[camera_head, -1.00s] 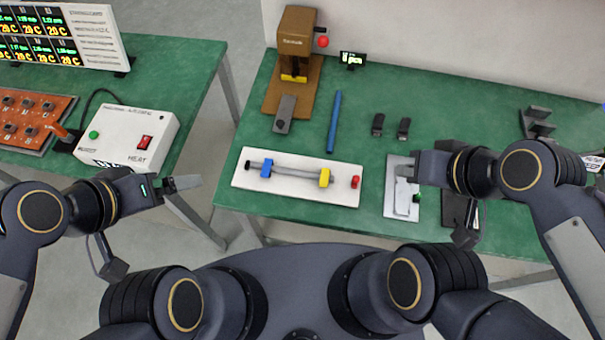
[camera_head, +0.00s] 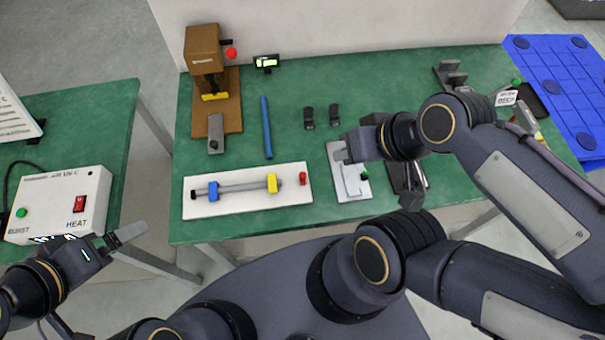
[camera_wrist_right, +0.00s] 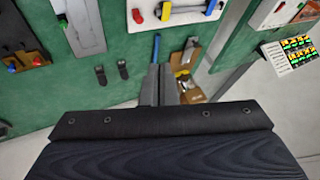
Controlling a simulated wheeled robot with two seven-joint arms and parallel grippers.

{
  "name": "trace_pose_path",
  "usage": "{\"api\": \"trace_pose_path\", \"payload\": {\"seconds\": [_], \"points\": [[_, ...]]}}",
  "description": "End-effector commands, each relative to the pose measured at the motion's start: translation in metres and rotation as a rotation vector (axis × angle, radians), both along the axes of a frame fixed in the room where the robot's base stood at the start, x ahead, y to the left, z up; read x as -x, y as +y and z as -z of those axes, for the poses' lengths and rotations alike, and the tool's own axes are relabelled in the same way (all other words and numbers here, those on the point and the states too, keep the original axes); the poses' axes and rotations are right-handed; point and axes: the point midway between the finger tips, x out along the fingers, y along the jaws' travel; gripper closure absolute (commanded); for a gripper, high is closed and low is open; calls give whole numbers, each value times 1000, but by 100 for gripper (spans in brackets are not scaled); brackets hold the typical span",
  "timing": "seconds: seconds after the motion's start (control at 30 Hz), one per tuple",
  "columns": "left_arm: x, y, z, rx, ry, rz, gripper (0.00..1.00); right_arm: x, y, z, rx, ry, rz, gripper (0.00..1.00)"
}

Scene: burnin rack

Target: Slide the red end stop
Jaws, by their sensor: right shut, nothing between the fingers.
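The rod carries a blue block (camera_head: 213,191) and a yellow block (camera_head: 272,183). My right gripper (camera_head: 345,152) is right of and behind the red stop, above a pale plate, and is shut and empty. In the right wrist view its closed fingers (camera_wrist_right: 158,86) are apart from the red stop (camera_wrist_right: 137,16). My left gripper (camera_head: 122,236) is left of the bench; its jaw opening is unclear.
A brown press (camera_head: 206,60) stands behind the board, with a blue bar (camera_head: 266,128) and two dark clips (camera_head: 321,116) nearby. The pale plate (camera_head: 360,186) lies right of the board. A white control box (camera_head: 60,203) is on the left table.

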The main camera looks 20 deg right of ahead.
Motion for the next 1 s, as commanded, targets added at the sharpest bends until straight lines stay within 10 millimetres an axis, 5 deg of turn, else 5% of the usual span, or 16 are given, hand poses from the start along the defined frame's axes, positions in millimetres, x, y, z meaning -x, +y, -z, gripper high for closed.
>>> {"api": "trace_pose_path", "payload": {"seconds": [0.07, 0.37, 0.7, 1.0], "points": [[0, 0, 0, 0, 0, 0, 0, 0, 0, 0, 0, 0, 0, 99], [0, 0, 20, 0, 0, 0, 0, -25, -4, 22, -73, 220, 142, 61], [0, 0, 57, 0, 0, 0, 0, -96, -2, 97, -157, 746, 575, 61], [0, 0, 67, 0, 0, 0, 0, -119, 3, 137, -148, 934, 766, 61]]}}
